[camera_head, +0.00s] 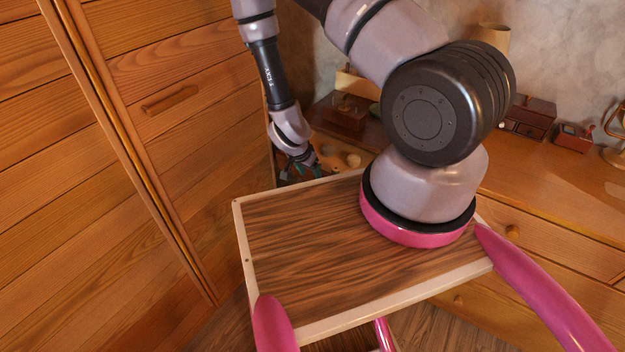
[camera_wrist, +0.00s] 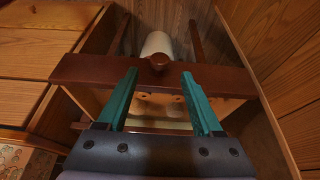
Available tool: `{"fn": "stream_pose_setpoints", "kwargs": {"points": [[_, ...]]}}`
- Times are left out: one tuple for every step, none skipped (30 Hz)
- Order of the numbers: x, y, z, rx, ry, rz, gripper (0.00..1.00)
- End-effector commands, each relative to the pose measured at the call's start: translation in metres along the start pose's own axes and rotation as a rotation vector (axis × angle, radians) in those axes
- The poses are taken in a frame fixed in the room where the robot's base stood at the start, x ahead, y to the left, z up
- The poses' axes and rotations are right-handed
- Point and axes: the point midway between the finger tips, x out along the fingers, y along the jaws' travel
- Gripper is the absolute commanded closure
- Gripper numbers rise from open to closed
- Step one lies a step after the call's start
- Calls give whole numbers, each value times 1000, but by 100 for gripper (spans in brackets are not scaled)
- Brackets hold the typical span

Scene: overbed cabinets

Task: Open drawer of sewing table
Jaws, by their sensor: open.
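In the wrist view, a dark red-brown wooden bar (camera_wrist: 225,80), which looks like the sewing table's drawer front, crosses the picture. A round knob (camera_wrist: 158,62) of the same colour sits at its middle. My gripper (camera_wrist: 158,75) has green fingers that are spread apart, with nothing held between them. The knob shows between the fingertips and slightly beyond them; I cannot tell whether either finger touches it. In the head view my gripper (camera_head: 302,165) is low in the gap beside the desk, partly hidden by the tray on my body. How far the drawer is open is unclear.
A tall wooden wardrobe (camera_head: 185,100) stands left in the head view. A wooden desk with drawers (camera_head: 540,235) stands right, with small boxes (camera_head: 527,115) on top. In the wrist view, cabinet drawers (camera_wrist: 35,55) and a wooden wall (camera_wrist: 285,60) bound a narrow space.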

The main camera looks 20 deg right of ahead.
Motion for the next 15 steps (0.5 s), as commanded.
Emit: {"fn": "stream_pose_setpoints", "kwargs": {"points": [[-12,-1,0,-1,1,-3,32],[-18,-1,0,-2,0,-3,32],[-25,-2,0,-3,1,-4,32],[-30,-1,0,-3,0,-3,32],[-35,-1,0,-3,0,-3,32],[-40,-1,0,-1,1,-2,32],[-43,-1,0,-1,1,-2,32],[-46,-1,0,-1,1,-2,32],[-49,-1,0,-1,1,-1,32],[-51,0,0,-1,0,0,32],[-52,0,0,-1,0,0,32],[-53,0,0,0,-1,0,32],[-54,0,0,0,-1,1,32],[-54,0,0,0,-1,1,32],[-54,0,0,0,-1,1,32]]}}
